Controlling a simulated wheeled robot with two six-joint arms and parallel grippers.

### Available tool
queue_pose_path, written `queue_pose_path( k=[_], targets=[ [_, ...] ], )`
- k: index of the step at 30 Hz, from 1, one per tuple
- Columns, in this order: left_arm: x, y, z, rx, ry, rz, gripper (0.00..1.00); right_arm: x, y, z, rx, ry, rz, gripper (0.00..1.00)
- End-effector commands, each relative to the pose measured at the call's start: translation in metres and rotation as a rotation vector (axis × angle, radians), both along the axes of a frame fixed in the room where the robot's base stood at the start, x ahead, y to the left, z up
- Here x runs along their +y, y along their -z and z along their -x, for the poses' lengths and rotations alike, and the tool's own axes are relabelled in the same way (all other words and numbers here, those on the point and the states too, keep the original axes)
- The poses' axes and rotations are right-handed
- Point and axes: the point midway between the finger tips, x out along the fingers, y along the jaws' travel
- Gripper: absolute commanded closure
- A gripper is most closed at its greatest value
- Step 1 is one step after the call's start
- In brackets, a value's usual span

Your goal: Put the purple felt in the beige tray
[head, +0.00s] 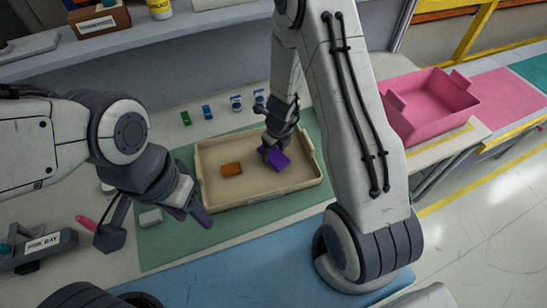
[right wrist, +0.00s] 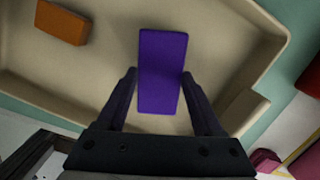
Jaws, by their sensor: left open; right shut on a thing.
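The purple felt (head: 278,161) is a small block-shaped piece. My right gripper (head: 270,146) is shut on it, over the right part of the beige tray (head: 222,200). In the right wrist view the felt (right wrist: 162,70) sits between the two fingers (right wrist: 167,90), with the tray floor (right wrist: 110,85) behind it. I cannot tell whether the felt touches the tray floor. My left gripper (head: 192,205) is open and empty, left of the tray's front left corner.
An orange block (head: 231,169) lies in the tray, left of the felt; it also shows in the right wrist view (right wrist: 61,22). Small green (head: 186,118) and blue (head: 207,112) items stand behind the tray. A pink bin (head: 432,104) stands at the right. A grey block (head: 151,218) lies front left.

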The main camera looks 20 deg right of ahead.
Motion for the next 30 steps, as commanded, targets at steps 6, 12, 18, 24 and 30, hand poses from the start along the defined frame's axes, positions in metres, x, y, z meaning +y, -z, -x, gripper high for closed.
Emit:
queue_pose_path(
  k=[6,12,18,24,30],
  targets=[
    [0.0002,0.0212,0.0001,0.0,0.001,0.0,0.5,-0.0005,0.0217,0.0002,0.0,0.001,0.0,0.84],
    [0.0001,0.0192,0.0001,0.0,0.001,0.0,0.5,-0.0005,0.0197,0.0004,0.0,0.001,0.0,0.84],
    [0.0,0.0223,0.0,0.0,0.001,0.0,0.5,-0.0004,0.023,0.0004,0.001,0.0,0.0,0.12],
    [0.0,0.0223,0.0,0.0,0.001,0.0,0.5,-0.0004,0.0229,0.0004,0.001,0.0,0.0,0.01],
    [0.0,0.0193,0.0001,0.0,0.001,0.0,0.5,-0.0003,0.0198,0.0004,0.0,0.0,0.0,0.01]
  ],
)
